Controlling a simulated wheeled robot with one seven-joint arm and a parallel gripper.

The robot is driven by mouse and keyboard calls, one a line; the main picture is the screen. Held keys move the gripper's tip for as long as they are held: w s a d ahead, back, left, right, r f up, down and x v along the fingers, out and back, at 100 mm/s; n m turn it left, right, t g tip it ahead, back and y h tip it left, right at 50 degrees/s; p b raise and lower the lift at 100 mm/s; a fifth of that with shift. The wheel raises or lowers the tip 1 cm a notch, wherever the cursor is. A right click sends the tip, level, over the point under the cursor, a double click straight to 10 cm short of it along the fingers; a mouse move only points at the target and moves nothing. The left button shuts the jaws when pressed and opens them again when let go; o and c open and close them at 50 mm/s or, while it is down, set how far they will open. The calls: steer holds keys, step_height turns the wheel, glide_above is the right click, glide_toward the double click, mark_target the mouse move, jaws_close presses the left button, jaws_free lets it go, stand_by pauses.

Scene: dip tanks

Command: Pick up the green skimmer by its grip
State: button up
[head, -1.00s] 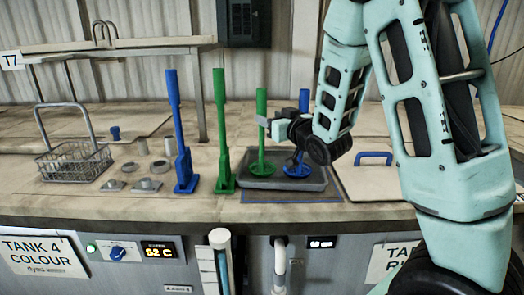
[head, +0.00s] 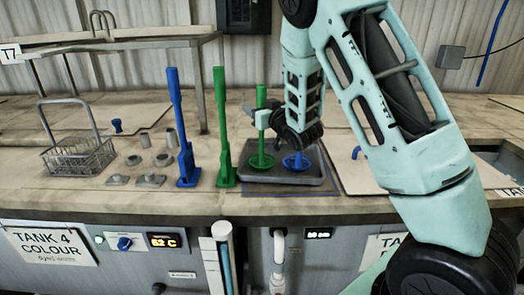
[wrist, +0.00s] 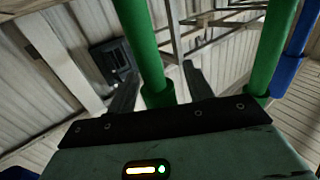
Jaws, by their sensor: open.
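The green skimmer (head: 262,94) stands upright in the grey tray, its round green dish (head: 262,161) at the bottom. My gripper (head: 260,112) is open at the upper part of its shaft, below the top end. In the wrist view the green grip (wrist: 143,45) passes between the two spread fingers of my gripper (wrist: 160,75). I see a gap on the right side; contact on the left is unclear. The blue skimmer's dish (head: 297,163) lies beside it in the tray; my arm hides its upper part.
A tall green tool (head: 221,120) and a tall blue tool (head: 176,110) stand left of the tray (head: 285,179). A wire basket (head: 78,158) and small grey weights (head: 151,180) are further left. A pale lid with a blue handle (head: 356,152) is on the right, partly behind my arm.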

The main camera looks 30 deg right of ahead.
steer(key=shift+c, duration=0.2)
jaws_close()
steer(key=shift+r, duration=0.1)
